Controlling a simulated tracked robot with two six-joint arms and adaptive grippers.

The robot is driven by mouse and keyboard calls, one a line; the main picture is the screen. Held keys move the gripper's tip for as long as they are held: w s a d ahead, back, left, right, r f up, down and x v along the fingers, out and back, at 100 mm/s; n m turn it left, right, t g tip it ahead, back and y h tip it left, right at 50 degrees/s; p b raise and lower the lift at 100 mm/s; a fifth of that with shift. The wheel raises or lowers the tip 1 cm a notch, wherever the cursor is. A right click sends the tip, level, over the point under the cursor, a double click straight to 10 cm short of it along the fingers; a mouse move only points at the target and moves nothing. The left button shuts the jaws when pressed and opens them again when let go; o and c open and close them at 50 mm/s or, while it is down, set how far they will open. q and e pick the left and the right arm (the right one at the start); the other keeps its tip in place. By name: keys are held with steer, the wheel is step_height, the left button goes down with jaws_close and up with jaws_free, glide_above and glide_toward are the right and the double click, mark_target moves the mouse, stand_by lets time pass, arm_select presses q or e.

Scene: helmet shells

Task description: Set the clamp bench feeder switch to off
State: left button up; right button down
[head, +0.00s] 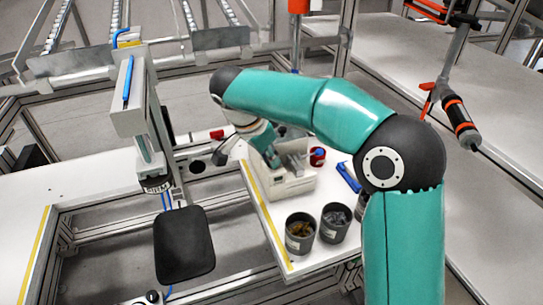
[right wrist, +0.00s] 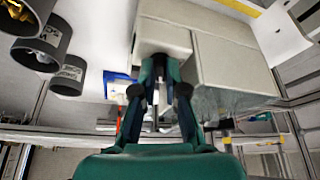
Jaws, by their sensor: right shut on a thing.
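The clamp bench feeder (head: 287,184) is a cream-coloured box on the white bench, below my right arm in the head view. It fills the upper middle of the right wrist view (right wrist: 215,60). My right gripper (head: 275,160) reaches down to the feeder. In the right wrist view its two fingers (right wrist: 160,66) are closed together against the recessed front of the box. They are shut on a small part there, which looks like the switch. The fingers hide most of it, so I cannot tell its position. My left gripper is not in view.
Two dark cups (head: 300,232) (head: 335,222) with small parts stand in front of the feeder. A blue tool (head: 348,177) and a red item (head: 317,156) lie beside it. A clamp press (head: 131,95) with a black pad (head: 184,245) stands left. A screwdriver (head: 459,118) hangs right.

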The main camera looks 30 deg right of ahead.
steer(key=shift+w+r+m+g+p, duration=0.1)
steer(key=shift+m+g+p, duration=0.15)
steer(key=shift+m, duration=0.4)
steer(key=shift+w+f+m+g+p, duration=0.1)
steer(key=shift+m+g+p, duration=0.15)
steer(key=shift+m, duration=0.45)
steer(key=shift+w+r+m+g+p, duration=0.1)
steer(key=shift+m+g+p, duration=0.15)
steer(key=shift+m, duration=0.4)
steer(key=c, duration=1.2)
jaws_free()
steer(key=shift+s, duration=0.1)
